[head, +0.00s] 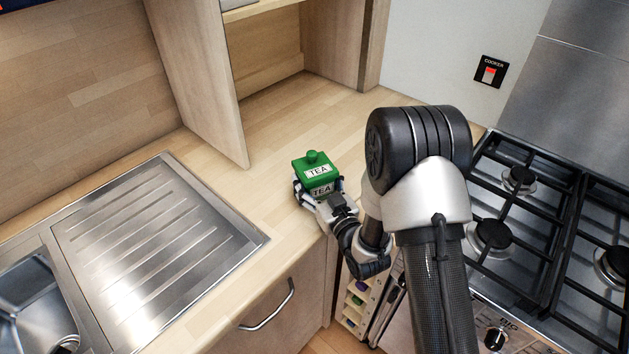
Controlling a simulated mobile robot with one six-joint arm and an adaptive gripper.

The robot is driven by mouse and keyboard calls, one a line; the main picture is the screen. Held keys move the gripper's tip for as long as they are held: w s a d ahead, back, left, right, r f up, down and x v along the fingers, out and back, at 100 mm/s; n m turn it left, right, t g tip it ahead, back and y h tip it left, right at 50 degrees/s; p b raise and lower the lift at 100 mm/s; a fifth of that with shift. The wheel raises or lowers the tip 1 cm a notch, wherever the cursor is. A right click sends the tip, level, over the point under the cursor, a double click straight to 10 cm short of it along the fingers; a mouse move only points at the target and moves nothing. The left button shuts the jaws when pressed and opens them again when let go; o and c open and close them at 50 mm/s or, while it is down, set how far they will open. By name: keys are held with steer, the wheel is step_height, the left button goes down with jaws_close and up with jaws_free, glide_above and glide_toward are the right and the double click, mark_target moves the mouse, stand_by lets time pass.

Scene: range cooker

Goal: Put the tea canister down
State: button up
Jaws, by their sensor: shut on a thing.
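The green tea canister (315,169) has a knobbed lid and white TEA labels. It is upright over the wooden worktop (262,190), near its front edge, between the sink drainer and the cooker. My gripper (318,193) is shut on the canister from the front, with fingers at its left and right sides. The gripper hides the canister's lower part and base, so I cannot tell whether it touches the worktop.
The steel drainer (155,250) lies to the left. An open wooden cupboard panel (205,75) stands behind it. The gas hob (540,235) is to the right, behind my arm. A rack (357,302) is below the worktop edge. Worktop behind the canister is clear.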

steer(key=shift+f, duration=0.1)
steer(key=o, duration=1.4)
steer(key=shift+f, duration=0.1)
